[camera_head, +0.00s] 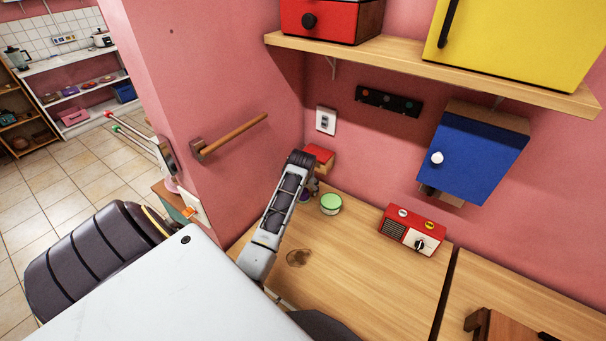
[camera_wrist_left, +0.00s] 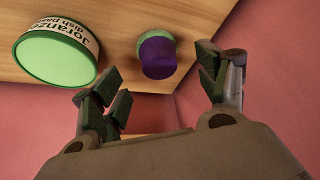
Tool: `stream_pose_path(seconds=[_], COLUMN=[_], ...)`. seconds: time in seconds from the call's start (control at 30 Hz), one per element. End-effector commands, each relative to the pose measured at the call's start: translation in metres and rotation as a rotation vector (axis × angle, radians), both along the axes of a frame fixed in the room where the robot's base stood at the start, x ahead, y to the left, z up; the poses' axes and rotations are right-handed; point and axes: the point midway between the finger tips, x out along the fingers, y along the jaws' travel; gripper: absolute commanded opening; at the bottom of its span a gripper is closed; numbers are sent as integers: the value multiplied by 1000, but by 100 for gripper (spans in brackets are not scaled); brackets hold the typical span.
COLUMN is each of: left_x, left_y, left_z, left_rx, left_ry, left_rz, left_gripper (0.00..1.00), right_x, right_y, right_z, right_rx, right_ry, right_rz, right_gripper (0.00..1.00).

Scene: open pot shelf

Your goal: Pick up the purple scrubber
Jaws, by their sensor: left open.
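The purple scrubber (camera_wrist_left: 158,58) is a small round thing with a purple body and a greenish part behind it. It rests on the wooden counter in the left wrist view. My left gripper (camera_wrist_left: 162,80) is open, with its fingers on either side of the scrubber's position in that view. Nothing is between the fingertips that I can see being touched. In the head view my left gripper (camera_head: 312,188) is low over the back left corner of the counter, and the scrubber is mostly hidden by it there.
A green-lidded dish paste tub (camera_head: 331,203) stands close beside the gripper; it also shows in the left wrist view (camera_wrist_left: 56,57). A red box (camera_head: 319,155) is behind it. A red radio (camera_head: 413,230) stands to the right. Pink walls border the corner.

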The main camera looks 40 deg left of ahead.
Motion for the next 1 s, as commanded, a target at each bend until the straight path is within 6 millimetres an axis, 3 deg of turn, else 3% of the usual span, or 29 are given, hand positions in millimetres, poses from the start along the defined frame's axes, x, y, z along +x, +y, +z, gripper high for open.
stream_pose_path(seconds=[0.57,1.0], left_x=[2,13], left_y=[2,9], left_z=[-6,-33], left_rx=[0,0], left_ry=[0,0], left_rz=[0,-1], left_gripper=[74,74], right_x=[1,1], right_y=[2,5], right_z=[1,10], right_rx=[2,5], right_ry=[-1,-1], right_rz=[-1,-2], right_gripper=[27,27])
